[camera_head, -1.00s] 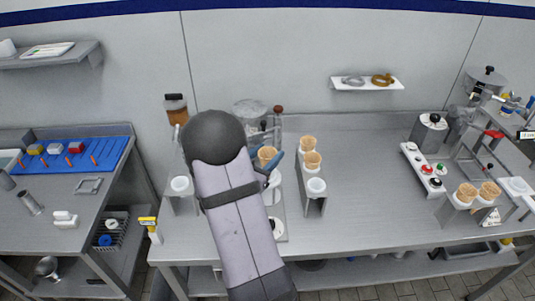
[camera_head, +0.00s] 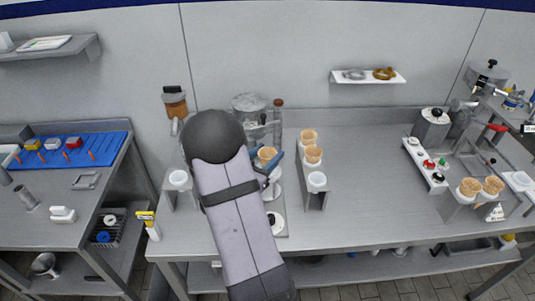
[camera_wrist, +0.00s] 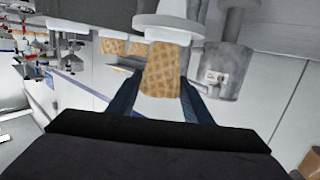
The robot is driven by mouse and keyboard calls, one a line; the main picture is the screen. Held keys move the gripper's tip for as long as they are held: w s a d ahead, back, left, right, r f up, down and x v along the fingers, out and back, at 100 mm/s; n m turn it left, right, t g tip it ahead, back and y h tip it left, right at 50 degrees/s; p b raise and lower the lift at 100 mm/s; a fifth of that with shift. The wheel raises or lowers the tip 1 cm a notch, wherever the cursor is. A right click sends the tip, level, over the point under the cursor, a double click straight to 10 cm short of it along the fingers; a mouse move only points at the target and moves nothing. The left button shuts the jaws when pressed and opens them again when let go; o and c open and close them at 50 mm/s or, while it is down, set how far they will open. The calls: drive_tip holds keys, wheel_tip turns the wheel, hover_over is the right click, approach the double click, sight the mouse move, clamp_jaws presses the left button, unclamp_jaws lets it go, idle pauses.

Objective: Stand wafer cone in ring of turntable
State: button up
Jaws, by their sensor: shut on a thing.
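The wafer cone (camera_head: 267,154) is upright in my gripper (camera_head: 273,166), above the white turntable (camera_head: 273,190) at the middle left of the bench. In the wrist view, the two blue fingers of my gripper (camera_wrist: 160,100) are shut on the cone (camera_wrist: 167,72). That view looks upside down, and the cone's lower end meets or overlaps the white ring piece (camera_wrist: 168,26) on its stem. I cannot tell whether the tip is inside the ring or only in front of it. My arm hides part of the turntable in the head view.
A rack (camera_head: 314,200) right of the turntable holds two cones (camera_head: 309,136) and a white cup (camera_head: 317,180). A stand with a white cup (camera_head: 179,178) is to the left. A glass-like jar (camera_head: 249,104) stands behind. The bench between this rack and the button panel (camera_head: 425,165) is clear.

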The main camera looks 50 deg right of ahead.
drive_tip(key=shift+f+b, duration=1.15)
drive_tip(key=shift+f, duration=0.35)
drive_tip(key=o, duration=0.8)
drive_tip(key=shift+a, duration=0.15)
drive_tip(key=shift+b+v, duration=0.95)
drive_tip(key=shift+v, duration=2.6)
